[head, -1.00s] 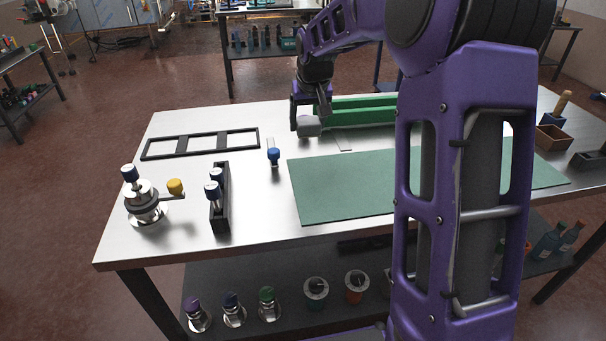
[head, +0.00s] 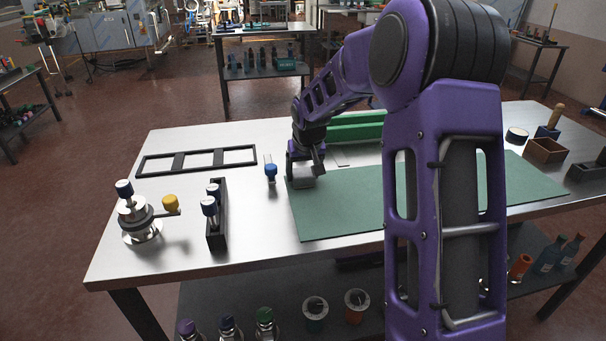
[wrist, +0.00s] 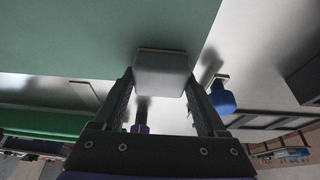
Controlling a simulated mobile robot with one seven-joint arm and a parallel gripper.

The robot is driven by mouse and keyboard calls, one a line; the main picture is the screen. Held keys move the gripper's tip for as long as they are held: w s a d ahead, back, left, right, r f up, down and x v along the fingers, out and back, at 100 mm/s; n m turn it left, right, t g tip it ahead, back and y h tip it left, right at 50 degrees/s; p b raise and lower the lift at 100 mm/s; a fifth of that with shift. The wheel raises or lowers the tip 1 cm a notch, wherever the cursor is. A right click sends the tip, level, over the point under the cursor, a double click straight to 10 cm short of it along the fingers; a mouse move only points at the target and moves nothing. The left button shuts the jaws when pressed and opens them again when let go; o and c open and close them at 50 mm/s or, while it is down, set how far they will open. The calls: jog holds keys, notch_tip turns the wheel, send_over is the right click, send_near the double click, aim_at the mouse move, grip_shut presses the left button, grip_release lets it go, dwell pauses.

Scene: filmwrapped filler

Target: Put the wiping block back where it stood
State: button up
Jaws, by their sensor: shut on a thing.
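The wiping block (head: 302,183) is a small pale grey block. My gripper (head: 303,172) is shut on it, at the back left corner of the green mat (head: 340,205). In the wrist view, the block (wrist: 162,72) sits between the two dark fingers of my gripper (wrist: 163,88), with the mat (wrist: 80,40) behind it and the mat's edge close by. I cannot tell whether the block touches the mat or hangs just above it.
A blue-capped piece (head: 270,173) stands just left of my gripper. A green tray (head: 352,133) lies behind it. A wooden box (head: 545,151) is at right.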

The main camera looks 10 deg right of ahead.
jog(key=shift+r, duration=0.1)
jog(key=o, duration=1.2)
jog(key=shift+f, duration=0.2)
jog(key=shift+o, duration=0.2)
jog(key=shift+r, duration=0.45)
jog(key=p+v, duration=0.1)
jog(key=v, duration=1)
jog(key=shift+s+r+p, duration=0.2)
jog(key=shift+s+p, duration=0.1)
jog(key=shift+p, duration=0.05)
